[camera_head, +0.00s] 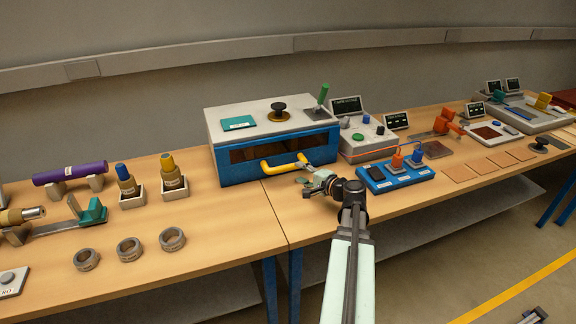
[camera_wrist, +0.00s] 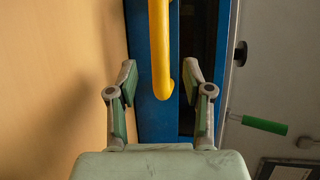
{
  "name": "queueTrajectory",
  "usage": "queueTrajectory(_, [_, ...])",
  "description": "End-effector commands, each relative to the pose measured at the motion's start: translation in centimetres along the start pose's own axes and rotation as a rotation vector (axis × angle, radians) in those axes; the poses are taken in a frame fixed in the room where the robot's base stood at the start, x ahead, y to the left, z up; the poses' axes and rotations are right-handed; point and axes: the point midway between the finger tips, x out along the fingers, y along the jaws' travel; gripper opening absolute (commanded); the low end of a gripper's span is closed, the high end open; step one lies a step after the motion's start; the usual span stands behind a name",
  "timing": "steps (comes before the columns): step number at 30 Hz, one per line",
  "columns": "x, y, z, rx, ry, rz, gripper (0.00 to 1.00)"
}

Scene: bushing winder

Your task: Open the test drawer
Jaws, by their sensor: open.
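The test drawer is the blue front (camera_head: 230,171) of a grey-white box on the bench, with dark window panels and a yellow bar handle (camera_head: 280,166). The drawer front looks flush with the box. My gripper (camera_head: 304,179) is in front of the right end of the handle. In the wrist view the yellow handle (camera_wrist: 160,45) comes down from the top, and its lower end lies between the two open fingers (camera_wrist: 160,82) of my gripper. The blue front (camera_wrist: 150,110) is behind them. I see no finger touching the handle.
A blue block with plugs (camera_head: 395,176) and a grey control box (camera_head: 367,140) stand close to the right of my gripper. Bench left of the drawer front is clear up to two bushings (camera_head: 174,180).

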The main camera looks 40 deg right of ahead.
Motion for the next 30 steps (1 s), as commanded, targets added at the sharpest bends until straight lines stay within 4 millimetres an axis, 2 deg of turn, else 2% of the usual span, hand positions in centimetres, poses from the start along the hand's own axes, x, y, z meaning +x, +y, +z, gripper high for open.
queueTrajectory(1, [1.3,-0.2,-0.1,0.001,-0.003,0.001,0.51])
queueTrajectory(3, [2.6,-0.3,-0.1,0.000,-0.002,0.001,0.51])
queueTrajectory(10, [5.9,-0.2,-0.1,0.000,-0.001,0.000,0.51])
queueTrajectory(16, [7.0,-0.1,-0.1,-0.001,0.001,0.000,0.51])
queueTrajectory(25, [7.2,0.0,0.0,-0.001,0.001,0.000,0.51])
queueTrajectory(26, [7.2,0.0,0.0,-0.001,0.001,0.000,0.43])
queueTrajectory(27, [7.2,0.0,0.0,-0.001,0.001,0.000,0.29])
queueTrajectory(30, [7.2,0.0,0.0,-0.001,0.001,0.000,0.00])
